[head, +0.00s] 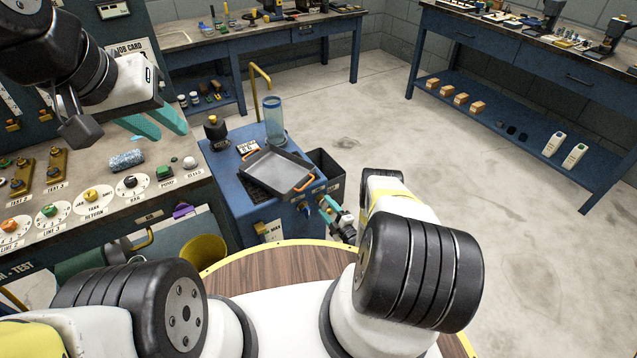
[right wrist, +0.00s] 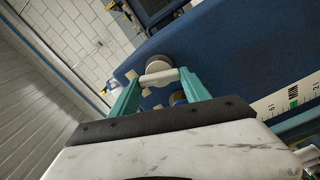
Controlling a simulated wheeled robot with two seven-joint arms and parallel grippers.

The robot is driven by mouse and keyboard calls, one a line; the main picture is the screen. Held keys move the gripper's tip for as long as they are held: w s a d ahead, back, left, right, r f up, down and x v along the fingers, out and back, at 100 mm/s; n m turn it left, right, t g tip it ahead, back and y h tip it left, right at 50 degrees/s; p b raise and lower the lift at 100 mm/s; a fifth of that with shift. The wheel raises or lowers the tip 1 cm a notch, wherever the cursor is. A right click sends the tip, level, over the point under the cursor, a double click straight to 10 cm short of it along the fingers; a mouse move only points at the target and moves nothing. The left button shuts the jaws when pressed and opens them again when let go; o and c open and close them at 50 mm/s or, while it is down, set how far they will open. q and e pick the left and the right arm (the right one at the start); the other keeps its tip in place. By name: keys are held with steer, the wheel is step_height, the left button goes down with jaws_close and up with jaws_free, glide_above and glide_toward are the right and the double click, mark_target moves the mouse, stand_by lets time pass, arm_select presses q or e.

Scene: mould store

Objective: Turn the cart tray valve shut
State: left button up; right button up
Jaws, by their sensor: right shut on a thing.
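The blue cart (head: 232,190) stands in the middle of the head view with a grey tray (head: 272,176) with orange handles on top. My right gripper (head: 328,208) is at the cart's right side, low beside the tray. In the right wrist view its teal fingers (right wrist: 160,84) are closed on the ends of a pale bar, the valve handle (right wrist: 159,76), in front of a round grey hub on the blue cart wall. In the head view the valve is mostly hidden by my gripper. My left gripper (head: 156,124) is open and empty above the bench at left.
The left bench (head: 75,185) carries labelled knobs, buttons and a speckled blue roll (head: 127,160). A clear blue cylinder (head: 273,120) and a black-and-yellow knob (head: 214,128) stand on the cart. A dark bin (head: 327,170) is beside it. Floor at right is clear.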

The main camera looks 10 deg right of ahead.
steer(key=shift+f+n, duration=0.15)
steer(key=shift+n, duration=1.75)
steer(key=shift+d, duration=0.1)
steer(key=o, duration=1.4)
steer(key=v, duration=0.8)
